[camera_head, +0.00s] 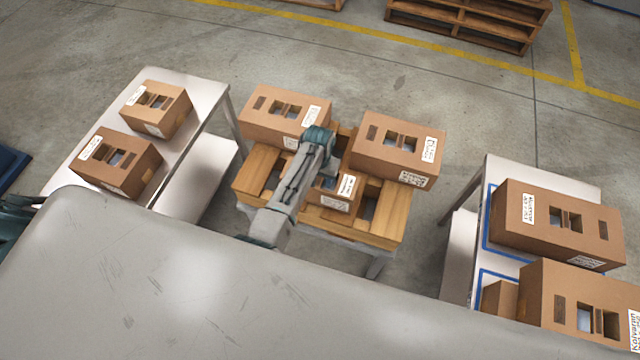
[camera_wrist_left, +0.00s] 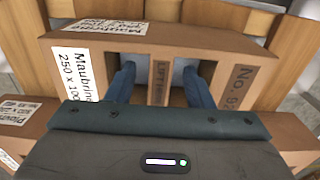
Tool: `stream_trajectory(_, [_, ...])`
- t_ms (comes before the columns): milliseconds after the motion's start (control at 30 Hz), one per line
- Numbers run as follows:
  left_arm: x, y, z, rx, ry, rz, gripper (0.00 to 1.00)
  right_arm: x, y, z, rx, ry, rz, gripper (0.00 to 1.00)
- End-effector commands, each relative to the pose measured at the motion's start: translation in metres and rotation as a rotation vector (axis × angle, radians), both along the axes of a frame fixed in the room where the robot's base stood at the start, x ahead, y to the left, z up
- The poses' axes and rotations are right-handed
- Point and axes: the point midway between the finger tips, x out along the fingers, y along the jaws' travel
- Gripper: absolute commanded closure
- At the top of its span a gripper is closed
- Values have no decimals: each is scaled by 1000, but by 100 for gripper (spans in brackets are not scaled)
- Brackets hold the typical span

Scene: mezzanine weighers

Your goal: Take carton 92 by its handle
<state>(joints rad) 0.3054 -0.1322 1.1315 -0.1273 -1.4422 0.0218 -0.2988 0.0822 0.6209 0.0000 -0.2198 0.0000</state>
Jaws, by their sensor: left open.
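A small brown carton (camera_head: 343,201) stands on the wooden pallet between two larger cartons. It fills the middle of the left wrist view (camera_wrist_left: 225,45), with white labels and the print "No. 9", its last digit unclear. Its handle (camera_wrist_left: 159,84) is a narrow strip marked "LIFT HERE" between two openings. My left gripper (camera_head: 328,170) is over this carton, its arm hiding part of it. In the left wrist view the gripper (camera_wrist_left: 158,72) is open, one finger on each side of the handle, with gaps to it. My right gripper is not in view.
Two larger cartons, left (camera_head: 262,118) and right (camera_head: 375,150), stand close by on the pallet (camera_head: 385,232). A white table (camera_head: 205,85) with two cartons is at the left. Another table (camera_head: 495,175) with several cartons is at the right. Concrete floor lies between.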

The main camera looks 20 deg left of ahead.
Motion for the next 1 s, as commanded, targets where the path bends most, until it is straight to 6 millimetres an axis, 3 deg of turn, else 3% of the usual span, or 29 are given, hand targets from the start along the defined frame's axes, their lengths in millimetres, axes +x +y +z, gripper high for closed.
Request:
stream_trajectory(167, [1, 0, -15, 0, -1, 0, 53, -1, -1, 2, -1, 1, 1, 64])
stream_trajectory(400, [1, 0, -17, 0, -2, 1, 53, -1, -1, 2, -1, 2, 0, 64])
stream_trajectory(433, [1, 0, -17, 0, -2, 1, 55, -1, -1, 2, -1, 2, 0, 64])
stream_trajectory(667, [0, 0, -17, 0, -2, 1, 100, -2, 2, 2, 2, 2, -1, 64])
stream_trajectory(1000, [1, 0, -16, 0, -2, 1, 100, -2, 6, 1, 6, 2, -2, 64])
